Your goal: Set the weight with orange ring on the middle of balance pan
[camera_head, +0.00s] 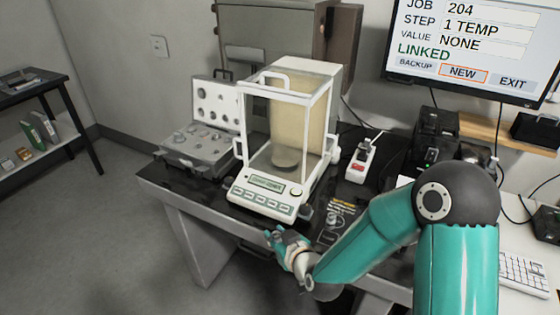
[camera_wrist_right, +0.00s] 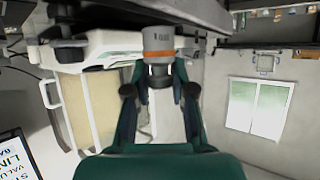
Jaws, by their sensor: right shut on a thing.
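The balance (camera_head: 263,181) stands on the dark table, with a tall glazed chamber and a keypad with a small display in front. Its round pan (camera_head: 285,157) shows through the glazing; I cannot tell which panes are open. My right gripper (camera_head: 285,243) is in front of and below the balance, by the table's front edge. In the right wrist view, the right gripper (camera_wrist_right: 159,88) is shut on the grey weight with the orange ring (camera_wrist_right: 158,42), holding it at its narrow end. The weight is not clear in the head view. My left gripper is not in view.
An open case of weights (camera_head: 203,145) stands left of the balance. A power strip (camera_head: 361,158) with a red switch lies to the right. A monitor (camera_head: 475,50) is at the upper right, and a keyboard (camera_head: 525,272) at the lower right. A shelf (camera_head: 40,105) stands far left.

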